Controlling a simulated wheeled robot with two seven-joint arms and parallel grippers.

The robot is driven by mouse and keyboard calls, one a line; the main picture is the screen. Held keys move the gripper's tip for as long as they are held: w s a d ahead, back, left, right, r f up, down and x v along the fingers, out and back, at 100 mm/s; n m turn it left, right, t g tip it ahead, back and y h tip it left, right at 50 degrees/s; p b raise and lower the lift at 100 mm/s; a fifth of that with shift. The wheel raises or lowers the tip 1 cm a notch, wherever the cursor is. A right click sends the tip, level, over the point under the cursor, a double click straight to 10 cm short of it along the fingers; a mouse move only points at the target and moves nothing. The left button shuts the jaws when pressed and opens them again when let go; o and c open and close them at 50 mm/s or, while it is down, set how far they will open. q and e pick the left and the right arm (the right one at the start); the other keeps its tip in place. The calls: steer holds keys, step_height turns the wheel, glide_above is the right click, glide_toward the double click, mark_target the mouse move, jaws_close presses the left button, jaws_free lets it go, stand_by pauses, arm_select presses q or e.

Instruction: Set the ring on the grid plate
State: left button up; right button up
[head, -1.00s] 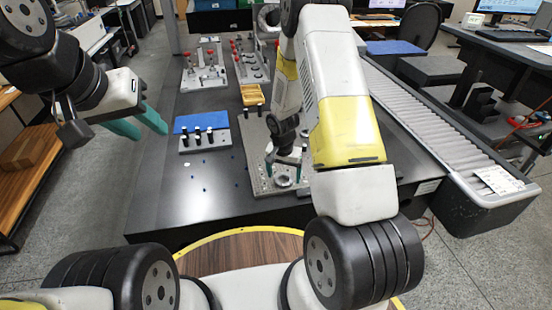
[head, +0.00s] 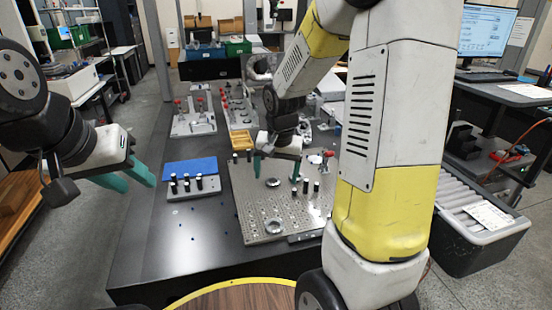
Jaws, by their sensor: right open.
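The perforated metal grid plate (head: 247,213) lies on the dark table at the centre. A metal ring (head: 274,227) rests on its front part, apart from both grippers. A second round, ring-like piece (head: 273,182) is on the plate further back. My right gripper (head: 277,169) is open with its green fingers spread over the back part of the plate, close to that second piece. I cannot tell its exact height, and nothing shows between the fingers. My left gripper (head: 129,178) is open and empty, off the table's left side.
A roller conveyor (head: 461,196) runs along the right.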

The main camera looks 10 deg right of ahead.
steer(key=s+a+r+n+t+y, duration=0.1)
steer(key=s+r+n+t+y, duration=0.1)
steer(key=s+r, duration=1.4)
steer(key=s+n+t, duration=0.1)
steer(key=s+n, duration=0.1)
steer(key=shift+s+a+n+t, duration=0.25)
steer(key=shift+a+n+t, duration=0.05)
steer(key=shift+n, duration=0.1)
